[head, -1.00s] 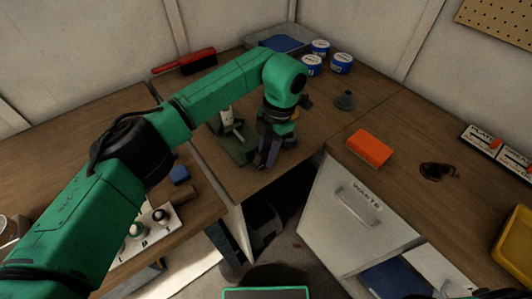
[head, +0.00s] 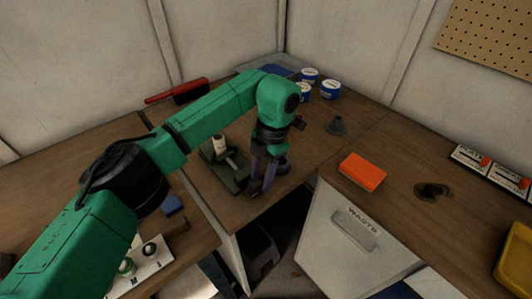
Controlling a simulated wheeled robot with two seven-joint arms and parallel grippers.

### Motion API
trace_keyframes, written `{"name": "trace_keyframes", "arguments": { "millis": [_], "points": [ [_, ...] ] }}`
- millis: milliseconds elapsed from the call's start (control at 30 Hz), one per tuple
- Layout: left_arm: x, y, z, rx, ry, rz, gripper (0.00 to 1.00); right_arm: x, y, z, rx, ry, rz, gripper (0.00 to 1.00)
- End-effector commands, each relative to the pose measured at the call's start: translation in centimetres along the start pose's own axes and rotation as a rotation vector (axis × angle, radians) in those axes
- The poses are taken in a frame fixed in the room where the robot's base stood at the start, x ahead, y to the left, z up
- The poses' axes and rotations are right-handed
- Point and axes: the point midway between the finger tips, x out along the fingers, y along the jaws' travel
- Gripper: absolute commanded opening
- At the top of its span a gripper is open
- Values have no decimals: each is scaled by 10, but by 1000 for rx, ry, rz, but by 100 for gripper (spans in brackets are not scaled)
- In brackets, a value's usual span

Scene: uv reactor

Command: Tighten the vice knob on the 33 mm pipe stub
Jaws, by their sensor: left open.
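The green vice (head: 222,168) stands on the corner bench, left of my left gripper. A pale pipe stub (head: 219,144) stands upright in it. A light grey bar, perhaps the vice's screw or knob, shows beside the stub, partly behind my gripper and too small to make out. My left gripper (head: 262,187) points down just right of the vice, near the bench's front edge. It is open, and I see nothing between its fingers. Whether it touches the vice I cannot tell. My right gripper is not in view.
An orange block (head: 362,172) lies on the right bench above the waste drawer (head: 345,225). A control panel with knobs (head: 139,268) is at the lower left.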

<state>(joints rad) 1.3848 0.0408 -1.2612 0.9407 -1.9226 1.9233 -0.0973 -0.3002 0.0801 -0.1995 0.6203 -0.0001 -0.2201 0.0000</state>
Motion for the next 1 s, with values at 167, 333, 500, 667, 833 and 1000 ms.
{"name": "trace_keyframes", "arguments": {
  "millis": [167,333,500,667,833,1000],
  "points": [
    [-37,0,1,-2,-4,5,44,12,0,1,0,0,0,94],
    [-92,0,0,-2,-2,7,44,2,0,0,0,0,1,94],
    [-125,0,0,-1,0,3,44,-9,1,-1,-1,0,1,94],
    [-130,0,0,0,-1,2,44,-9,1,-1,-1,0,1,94],
    [-130,0,0,0,-1,1,44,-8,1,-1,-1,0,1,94],
    [-148,0,-4,0,-1,2,44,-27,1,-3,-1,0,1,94]
  ]
}}
